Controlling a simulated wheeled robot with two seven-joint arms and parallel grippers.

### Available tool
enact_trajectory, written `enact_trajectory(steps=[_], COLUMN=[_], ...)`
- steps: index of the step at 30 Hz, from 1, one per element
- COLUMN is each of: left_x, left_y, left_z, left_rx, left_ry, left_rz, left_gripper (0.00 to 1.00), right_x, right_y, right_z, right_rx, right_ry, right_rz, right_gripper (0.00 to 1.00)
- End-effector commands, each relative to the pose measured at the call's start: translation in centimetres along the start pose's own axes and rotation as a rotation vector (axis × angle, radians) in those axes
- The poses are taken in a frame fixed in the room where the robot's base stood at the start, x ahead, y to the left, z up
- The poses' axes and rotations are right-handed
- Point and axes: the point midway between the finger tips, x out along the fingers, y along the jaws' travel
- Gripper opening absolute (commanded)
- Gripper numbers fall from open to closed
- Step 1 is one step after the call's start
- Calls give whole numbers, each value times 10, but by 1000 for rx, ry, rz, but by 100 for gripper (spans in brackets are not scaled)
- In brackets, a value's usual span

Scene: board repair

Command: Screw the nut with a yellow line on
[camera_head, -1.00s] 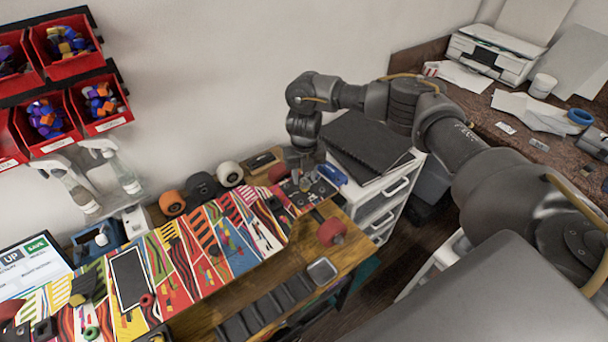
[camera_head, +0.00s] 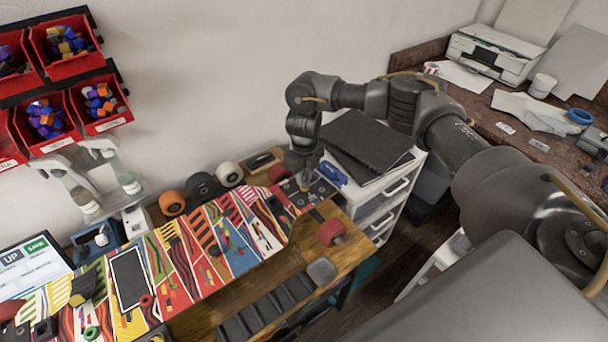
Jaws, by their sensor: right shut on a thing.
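My right gripper (camera_head: 301,181) points down at the far right end of the workbench, just above a dark plate (camera_head: 318,189) with small parts on it. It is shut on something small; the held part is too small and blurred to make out. I cannot pick out a nut with a yellow line or its bolt. A red wheel (camera_head: 279,174) is just left of the gripper, and another red wheel (camera_head: 331,232) is at the bench's right edge. My left gripper is not in view.
The bench carries a colourful striped board (camera_head: 229,236), a phone-like black slab (camera_head: 129,279), and orange (camera_head: 172,203), black and white wheels along the wall. A blue object (camera_head: 333,173) lies right of the gripper, near a white drawer unit (camera_head: 384,200). Red bins (camera_head: 98,101) hang at the left.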

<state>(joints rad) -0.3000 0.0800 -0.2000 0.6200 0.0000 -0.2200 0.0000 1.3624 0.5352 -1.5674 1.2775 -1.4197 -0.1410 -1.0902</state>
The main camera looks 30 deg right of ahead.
Motion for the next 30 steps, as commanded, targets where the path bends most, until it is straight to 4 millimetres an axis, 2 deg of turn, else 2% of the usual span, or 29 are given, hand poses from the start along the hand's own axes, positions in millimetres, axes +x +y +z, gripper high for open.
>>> enact_trajectory(steps=[8, 9, 11, 21, 30], left_x=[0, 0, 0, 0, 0], left_y=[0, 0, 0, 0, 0], left_z=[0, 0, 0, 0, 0], left_rx=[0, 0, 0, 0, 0], left_ry=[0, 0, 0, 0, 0], left_rz=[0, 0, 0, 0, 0], left_gripper=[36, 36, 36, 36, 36], right_x=[0, 0, 0, 1, 1], right_y=[0, 0, 0, 0, 0], right_z=[0, 0, 0, 0, 0], right_rx=[1, 3, 25, 460, 503], right_ry=[0, 0, 0, 0, 1], right_rz=[0, 0, 0, 0, 0], right_gripper=[4, 1, 1, 1, 1])
